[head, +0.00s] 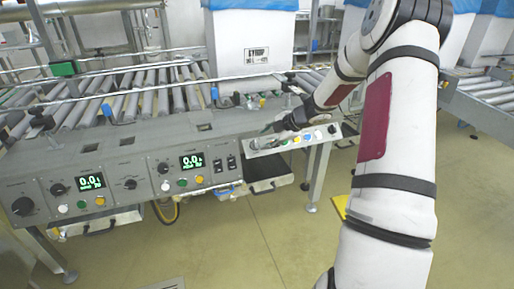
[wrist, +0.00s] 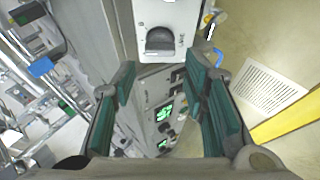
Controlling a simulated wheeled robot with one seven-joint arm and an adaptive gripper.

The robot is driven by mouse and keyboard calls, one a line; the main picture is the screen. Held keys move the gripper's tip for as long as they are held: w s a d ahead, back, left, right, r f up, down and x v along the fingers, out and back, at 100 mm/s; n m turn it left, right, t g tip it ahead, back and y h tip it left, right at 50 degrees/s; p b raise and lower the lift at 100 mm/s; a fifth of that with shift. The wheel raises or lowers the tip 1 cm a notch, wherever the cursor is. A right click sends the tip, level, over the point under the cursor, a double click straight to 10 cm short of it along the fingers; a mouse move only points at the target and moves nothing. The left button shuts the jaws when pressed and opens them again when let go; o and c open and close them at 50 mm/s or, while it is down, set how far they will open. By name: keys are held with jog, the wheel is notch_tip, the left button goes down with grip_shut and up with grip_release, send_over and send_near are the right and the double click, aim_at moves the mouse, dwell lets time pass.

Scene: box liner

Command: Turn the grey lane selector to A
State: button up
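The grey lane selector (wrist: 160,40) shows in the wrist view as a dark rounded knob on a white panel (wrist: 178,13), with small marks beside it that I cannot read. My gripper (wrist: 160,78) is open, its two green-padded fingers spread to either side below the knob in the picture. The fingers look apart from the knob and nothing is between them. In the head view my gripper (head: 266,138) is over the left end of the small white button panel (head: 297,139). There the selector is largely hidden by the gripper, and its setting is not clear.
Left of the panel, a grey control console (head: 130,180) carries black knobs, coloured buttons and two green displays. A roller conveyor (head: 150,95) with a white, blue-lined box (head: 250,50) stands behind. Open floor (head: 270,245) lies in front; a yellow strip (wrist: 290,118) is at right.

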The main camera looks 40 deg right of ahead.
aim_at(256, 144)
jog(key=b+x, duration=0.1)
jog(key=x, duration=0.4)
jog(key=shift+w+f+b, duration=0.25)
jog(key=shift+w+b, duration=0.05)
jog(key=shift+w, duration=0.05)
jog(key=c, duration=0.9)
